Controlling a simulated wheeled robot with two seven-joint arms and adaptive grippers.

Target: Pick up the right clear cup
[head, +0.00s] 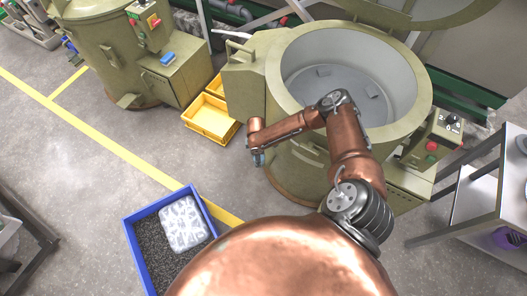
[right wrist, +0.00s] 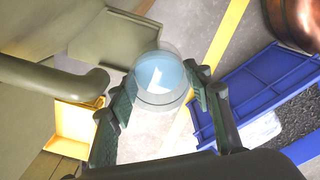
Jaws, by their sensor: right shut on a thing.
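A clear cup (right wrist: 158,82) with a pale blue tint sits between the fingers of my right gripper (right wrist: 163,95) in the right wrist view. The fingers press on it from both sides and it is held above the floor. In the head view my right gripper (head: 258,158) hangs in front of the large open barrel, and the cup is too small there to make out clearly. No other clear cup shows. My left gripper is not in view.
The open olive barrel machine (head: 300,60) stands behind my right arm. Yellow bins (head: 211,118) lie left of it. A blue crate (head: 137,246) with dark granules and a whitish pack stands in front. A metal table (head: 482,215) is at right.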

